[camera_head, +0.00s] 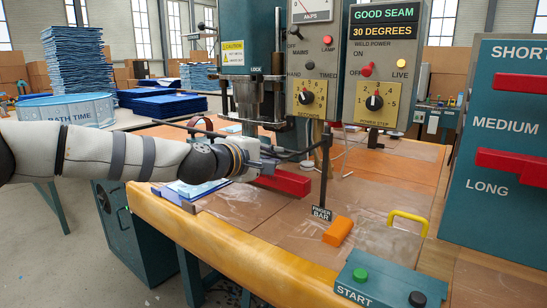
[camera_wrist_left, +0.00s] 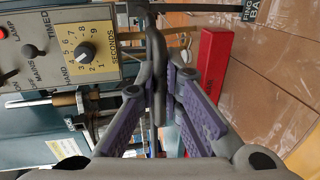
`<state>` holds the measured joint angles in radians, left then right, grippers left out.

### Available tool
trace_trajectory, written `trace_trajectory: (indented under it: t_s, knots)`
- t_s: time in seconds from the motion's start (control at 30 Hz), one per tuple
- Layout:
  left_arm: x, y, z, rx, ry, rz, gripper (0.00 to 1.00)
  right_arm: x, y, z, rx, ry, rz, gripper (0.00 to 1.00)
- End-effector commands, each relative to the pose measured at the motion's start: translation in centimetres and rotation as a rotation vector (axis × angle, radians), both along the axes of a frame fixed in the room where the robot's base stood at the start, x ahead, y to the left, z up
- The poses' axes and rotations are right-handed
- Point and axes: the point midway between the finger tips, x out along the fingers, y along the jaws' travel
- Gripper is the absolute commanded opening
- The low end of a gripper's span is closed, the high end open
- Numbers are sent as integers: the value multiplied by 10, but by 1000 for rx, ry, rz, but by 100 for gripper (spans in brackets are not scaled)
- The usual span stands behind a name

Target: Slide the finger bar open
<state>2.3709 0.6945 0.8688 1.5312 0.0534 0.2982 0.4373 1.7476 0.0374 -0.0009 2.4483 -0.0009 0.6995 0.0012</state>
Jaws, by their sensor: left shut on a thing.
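The finger bar (camera_head: 325,165) is a dark rod frame in front of the welding press, with a hanging end post at its right and a "FINGER BAR" label (camera_head: 321,213) at the foot of that post. My left gripper (camera_head: 268,163) reaches in from the left and is shut on the bar's front rod. In the left wrist view the purple-padded fingers of my left gripper (camera_wrist_left: 167,85) close around the dark rod of the finger bar (camera_wrist_left: 157,50). Part of the rod is hidden behind the fingers and wrist. My right gripper is not in view.
A red block (camera_head: 285,181) lies just below my left gripper. An orange block (camera_head: 338,231), a yellow handle (camera_head: 408,217) and the START button box (camera_head: 389,286) are nearer the front right. The press head (camera_head: 250,40) and control boxes (camera_head: 313,60) stand behind.

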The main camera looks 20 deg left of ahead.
Motion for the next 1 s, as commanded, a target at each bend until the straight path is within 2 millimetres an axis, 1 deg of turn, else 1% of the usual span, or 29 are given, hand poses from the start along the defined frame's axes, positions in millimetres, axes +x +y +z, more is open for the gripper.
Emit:
trace_trajectory:
  t_s: [0.1,0.13,0.17,0.2,0.47,0.57,0.67,0.8,0.9,1.0]
  knots:
    - [0,0,-1,0,1,0,0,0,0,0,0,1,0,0]
    - [0,0,-1,0,1,0,12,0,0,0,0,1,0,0]
    - [0,0,-1,0,1,0,19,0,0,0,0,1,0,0]
    - [0,0,-1,0,1,0,28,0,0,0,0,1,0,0]
    - [0,0,-1,1,2,0,29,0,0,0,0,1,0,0]
    - [-5,2,0,0,1,0,29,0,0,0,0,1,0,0]
    - [-23,9,5,-2,0,-1,29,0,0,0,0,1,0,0]
    - [-59,22,15,-3,-1,1,29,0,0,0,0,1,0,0]
    - [-82,30,20,-3,-1,1,29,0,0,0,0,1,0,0]
    - [-99,36,23,-1,-2,0,29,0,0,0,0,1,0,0]
